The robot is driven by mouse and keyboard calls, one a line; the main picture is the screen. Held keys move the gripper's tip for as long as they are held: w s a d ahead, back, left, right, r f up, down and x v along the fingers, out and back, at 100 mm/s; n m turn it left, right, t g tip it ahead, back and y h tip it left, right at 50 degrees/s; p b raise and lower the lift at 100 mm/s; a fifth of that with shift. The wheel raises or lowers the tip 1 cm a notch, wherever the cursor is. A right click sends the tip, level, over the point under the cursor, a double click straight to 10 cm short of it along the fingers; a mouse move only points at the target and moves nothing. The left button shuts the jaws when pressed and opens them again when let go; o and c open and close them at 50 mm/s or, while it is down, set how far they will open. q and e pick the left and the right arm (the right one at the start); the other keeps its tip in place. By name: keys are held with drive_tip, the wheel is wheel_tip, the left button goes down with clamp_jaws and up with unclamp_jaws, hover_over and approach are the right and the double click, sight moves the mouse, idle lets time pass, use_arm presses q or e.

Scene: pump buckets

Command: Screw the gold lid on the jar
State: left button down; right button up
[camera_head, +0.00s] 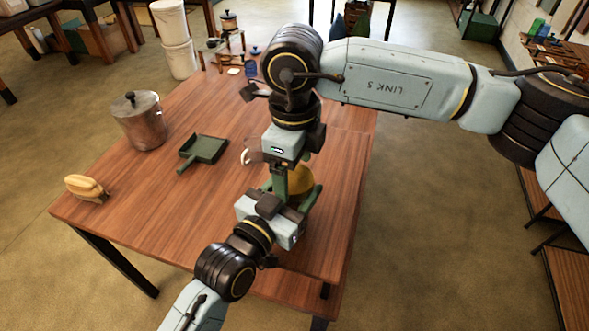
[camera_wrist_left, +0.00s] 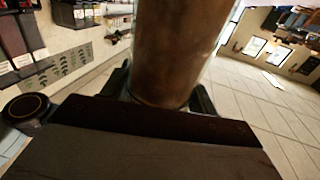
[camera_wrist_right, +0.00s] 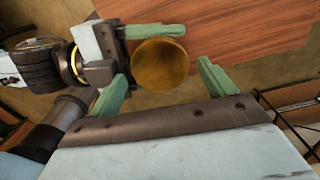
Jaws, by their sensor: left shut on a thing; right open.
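The gold lid (camera_wrist_right: 160,66) shows as a round disc from above in the right wrist view, at the top of the jar. In the head view, a gold part (camera_head: 301,180) shows between the grippers, partly hidden. The jar is a brownish cylinder (camera_wrist_left: 182,45) in the left wrist view. My left gripper (camera_head: 303,197) is shut on the jar and holds it over the table's right part. My right gripper (camera_wrist_right: 163,72) is open above, its green fingers on either side of the lid with visible gaps. Whether the lid is seated on the threads cannot be told.
White buckets (camera_head: 178,45) stand beyond the far edge. The front left tabletop is clear.

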use_arm(q)
drive_tip(key=shift+s+f, duration=0.1)
drive_tip(key=shift+f, duration=0.2)
use_arm(e)
wheel_tip(320, 180, up, 11)
drive_tip(key=shift+f, duration=0.2)
use_arm(q)
drive_tip(key=shift+c, duration=1.6)
unclamp_jaws()
drive_tip(key=shift+r, duration=0.1)
drive_tip(key=v, duration=1.3)
drive_tip(key=shift+s, duration=0.15)
use_arm(e)
drive_tip(key=shift+f, duration=0.15)
use_arm(q)
drive_tip(key=shift+a, duration=0.1)
